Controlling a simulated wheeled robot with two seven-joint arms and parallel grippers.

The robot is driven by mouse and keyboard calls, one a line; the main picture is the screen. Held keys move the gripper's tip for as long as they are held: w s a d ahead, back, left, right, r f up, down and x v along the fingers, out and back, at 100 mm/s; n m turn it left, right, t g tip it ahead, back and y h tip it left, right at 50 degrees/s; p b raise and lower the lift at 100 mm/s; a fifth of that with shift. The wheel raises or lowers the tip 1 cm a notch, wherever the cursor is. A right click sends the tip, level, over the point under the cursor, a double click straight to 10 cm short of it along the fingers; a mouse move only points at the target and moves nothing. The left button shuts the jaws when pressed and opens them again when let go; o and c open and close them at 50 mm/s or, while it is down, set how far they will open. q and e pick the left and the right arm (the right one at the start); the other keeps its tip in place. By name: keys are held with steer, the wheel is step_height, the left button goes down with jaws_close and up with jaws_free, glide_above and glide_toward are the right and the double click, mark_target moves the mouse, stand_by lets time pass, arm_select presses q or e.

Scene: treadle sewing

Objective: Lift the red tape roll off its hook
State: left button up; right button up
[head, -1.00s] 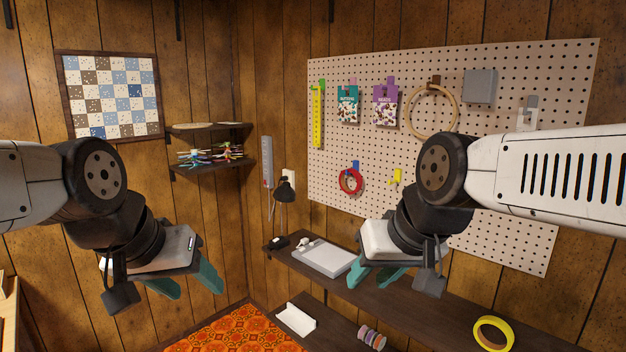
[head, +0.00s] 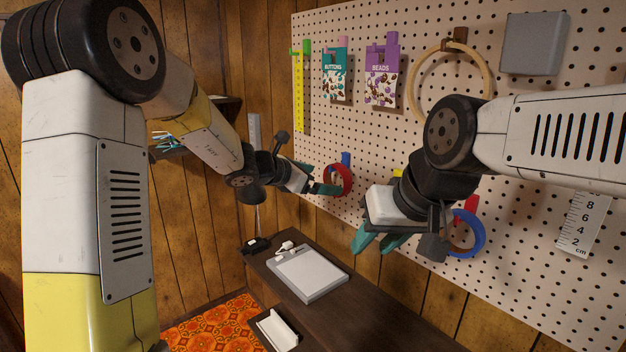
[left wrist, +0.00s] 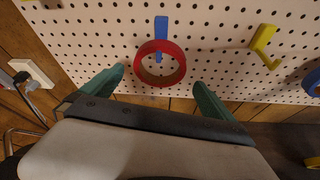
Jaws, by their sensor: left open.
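The red tape roll (head: 349,181) hangs on a blue hook (head: 346,158) on the pegboard. In the left wrist view the roll (left wrist: 181,66) hangs from the blue hook (left wrist: 161,27), ahead of and between the fingertips. My left gripper (head: 326,184) is open and close to the roll, with one green finger on each side (left wrist: 160,74). The fingers look apart from the roll; the exact depth is hard to tell. My right gripper (head: 377,243) is open and empty, in front of the pegboard and above the dark shelf.
A yellow hook (left wrist: 263,38) is right of the roll, and a blue tape roll (head: 478,238) hangs further right. Packets, a wooden hoop (head: 488,75) and a grey box (head: 535,43) are higher on the pegboard (head: 430,40). A dark shelf (head: 375,315) with a grey-white device (head: 308,272) lies below.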

arm_select(q)
steer(key=x, duration=0.7)
steer(key=shift+w+d+f, duration=0.2)
steer(key=shift+w+d, duration=0.05)
steer(key=shift+w, duration=0.05)
steer(key=c, duration=1.2)
steer(key=shift+o, duration=0.2)
steer(key=shift+r, duration=1.1)
steer(key=shift+s+a, duration=0.1)
steer(key=s+a, duration=0.5)
steer(key=a, duration=0.3)
steer(key=shift+s, duration=0.2)
steer(key=shift+a, duration=0.1)
